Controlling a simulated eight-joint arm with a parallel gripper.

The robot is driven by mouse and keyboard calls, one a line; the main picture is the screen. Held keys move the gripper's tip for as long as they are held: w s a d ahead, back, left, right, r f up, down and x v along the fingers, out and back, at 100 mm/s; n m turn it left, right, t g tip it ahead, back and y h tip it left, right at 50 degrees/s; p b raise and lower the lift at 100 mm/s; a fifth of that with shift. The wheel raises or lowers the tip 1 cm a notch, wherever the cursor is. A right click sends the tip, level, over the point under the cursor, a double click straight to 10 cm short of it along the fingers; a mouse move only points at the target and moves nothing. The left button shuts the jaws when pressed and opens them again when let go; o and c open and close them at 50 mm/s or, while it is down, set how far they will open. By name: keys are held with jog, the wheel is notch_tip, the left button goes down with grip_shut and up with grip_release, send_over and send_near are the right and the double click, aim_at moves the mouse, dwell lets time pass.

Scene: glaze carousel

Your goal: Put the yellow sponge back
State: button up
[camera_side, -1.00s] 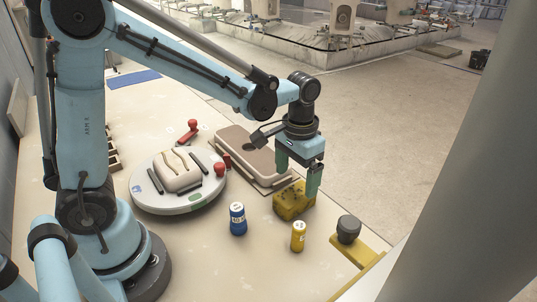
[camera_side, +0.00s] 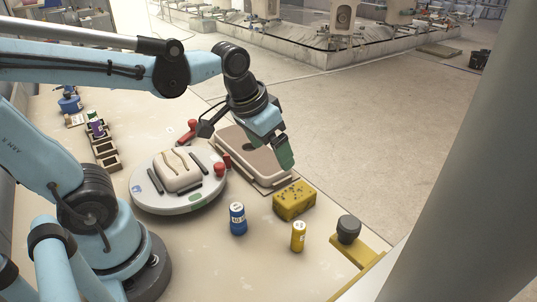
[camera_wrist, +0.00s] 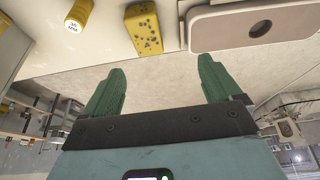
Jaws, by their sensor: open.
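The yellow sponge (camera_side: 294,200), a block with dark pores, lies on the table just beyond the front right end of the tan tray (camera_side: 262,177). In the wrist view the sponge (camera_wrist: 144,29) is at the top, apart from my fingers. My gripper (camera_side: 284,158) is tilted in the air above the tray's right end, clear of the sponge. In the wrist view my gripper (camera_wrist: 160,85) shows two green fingers spread wide with nothing between them. The tray also shows in the wrist view (camera_wrist: 225,24), with a dark round hole in it.
A round turntable (camera_side: 180,207) carries a pale block and dark bars. A blue bottle (camera_side: 238,219) and a yellow bottle (camera_side: 298,236) stand in front. A dark knob (camera_side: 348,229) sits on a yellow bracket near the table edge. Red-handled tools lie by the tray.

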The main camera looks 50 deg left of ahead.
jog(key=shift+s+a+f+t, duration=0.2)
jog(key=shift+s+a+t, duration=0.2)
jog(key=shift+s+t, duration=0.35)
jog(key=shift+s+a+f+t, duration=0.2)
jog(key=shift+s+a+t, duration=0.15)
jog(key=shift+s+t, duration=0.4)
